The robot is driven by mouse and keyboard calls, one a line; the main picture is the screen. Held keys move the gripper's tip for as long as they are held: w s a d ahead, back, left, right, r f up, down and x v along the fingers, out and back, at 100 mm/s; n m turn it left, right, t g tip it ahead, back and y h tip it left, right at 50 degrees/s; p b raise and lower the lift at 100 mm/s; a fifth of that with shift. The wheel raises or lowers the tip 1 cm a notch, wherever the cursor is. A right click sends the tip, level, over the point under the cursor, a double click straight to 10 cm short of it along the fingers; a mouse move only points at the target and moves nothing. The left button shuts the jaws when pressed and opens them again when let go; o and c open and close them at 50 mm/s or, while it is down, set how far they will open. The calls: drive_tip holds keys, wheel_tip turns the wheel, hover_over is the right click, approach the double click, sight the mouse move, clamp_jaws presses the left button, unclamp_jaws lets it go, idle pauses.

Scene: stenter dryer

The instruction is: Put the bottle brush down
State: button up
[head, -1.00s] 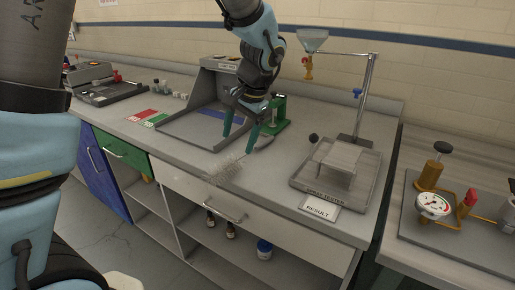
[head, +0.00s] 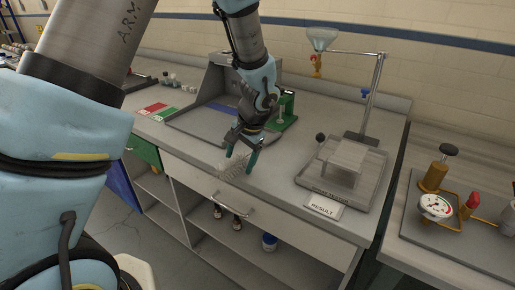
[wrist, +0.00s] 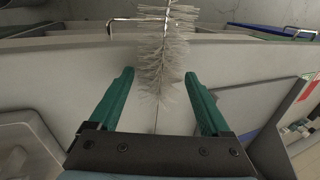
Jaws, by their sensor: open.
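The bottle brush (head: 231,174) has pale bristles on a thin wire. In the head view it is at the front edge of the grey bench top (head: 284,183), blurred against it. My gripper (head: 240,164) is just above and beside it, fingers pointing down. In the wrist view the bristled head (wrist: 166,45) stretches ahead, past the fingertips, and its thin wire runs back between the fingers. My gripper (wrist: 159,76) is open, with a gap on both sides of the brush. I cannot tell whether the brush lies fully on the bench.
The spray tester tray (head: 318,179) and the result card (head: 324,207) are to the right on the bench. A grey tray (head: 194,133) and a green stand (head: 287,108) are behind the gripper. Red and green cards (head: 153,109) lie left. Open shelves are below.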

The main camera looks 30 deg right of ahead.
drive_tip(key=shift+c, duration=0.4)
drive_tip(key=c, duration=1.2)
